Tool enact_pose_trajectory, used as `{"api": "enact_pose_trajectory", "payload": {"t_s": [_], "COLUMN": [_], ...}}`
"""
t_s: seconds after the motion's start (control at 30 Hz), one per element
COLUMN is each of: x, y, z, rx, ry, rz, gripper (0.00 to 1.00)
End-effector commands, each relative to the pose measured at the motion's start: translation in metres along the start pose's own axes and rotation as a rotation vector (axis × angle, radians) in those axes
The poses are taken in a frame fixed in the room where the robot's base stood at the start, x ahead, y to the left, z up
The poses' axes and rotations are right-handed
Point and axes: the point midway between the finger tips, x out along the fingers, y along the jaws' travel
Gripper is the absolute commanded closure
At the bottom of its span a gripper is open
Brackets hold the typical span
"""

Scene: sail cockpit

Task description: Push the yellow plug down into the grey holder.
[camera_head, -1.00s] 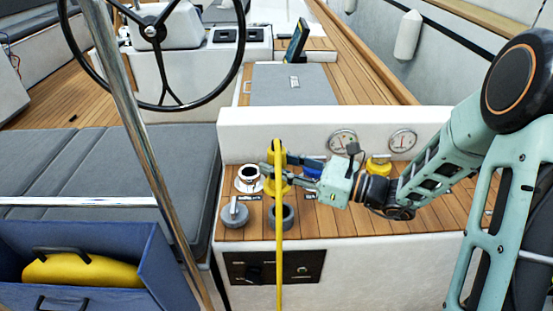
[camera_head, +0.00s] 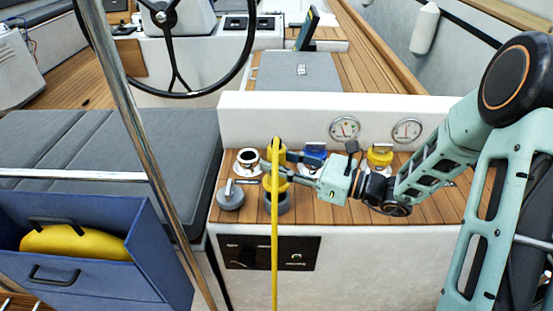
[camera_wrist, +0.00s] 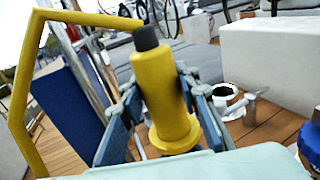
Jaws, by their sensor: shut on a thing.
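The yellow plug (camera_head: 277,152) is upright, with a wide yellow flange low on it and a yellow cable hanging down in front. My gripper (camera_head: 272,171) is shut on the plug's body from the right side. In the wrist view the plug (camera_wrist: 163,90) stands between the two blue-grey fingers, with a dark cap at its upper end. The grey holder (camera_head: 284,206) is on the teak top directly below the plug. The plug's lower end is at the holder's mouth; the cable and flange partly cover it, so I cannot tell how deep it sits.
A grey lever fitting (camera_head: 231,197) and a white ring fitting (camera_head: 247,161) stand to the left. A blue fitting (camera_head: 315,155) and another yellow-topped fitting (camera_head: 380,155) stand behind to the right. A white wall with two gauges (camera_head: 345,129) is behind. A steel pole (camera_head: 140,150) crosses at left.

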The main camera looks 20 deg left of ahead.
Motion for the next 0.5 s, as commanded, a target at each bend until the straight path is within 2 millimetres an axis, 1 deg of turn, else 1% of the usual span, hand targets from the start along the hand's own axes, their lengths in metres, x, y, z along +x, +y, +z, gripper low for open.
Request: {"api": "enact_pose_trajectory", "payload": {"t_s": [0.03, 0.2, 0.33, 0.5], "x": [0.000, 0.000, 0.000, 0.000], "y": [0.000, -0.001, -0.001, -0.001], "z": [-0.010, -0.027, -0.034, -0.034], "rx": [0.000, 0.000, 0.000, 0.000], "ry": [-0.002, -0.001, -0.002, -0.002], "rz": [0.000, 0.000, 0.000, 0.000], "gripper": [1.00, 1.00, 1.00, 1.00]}}
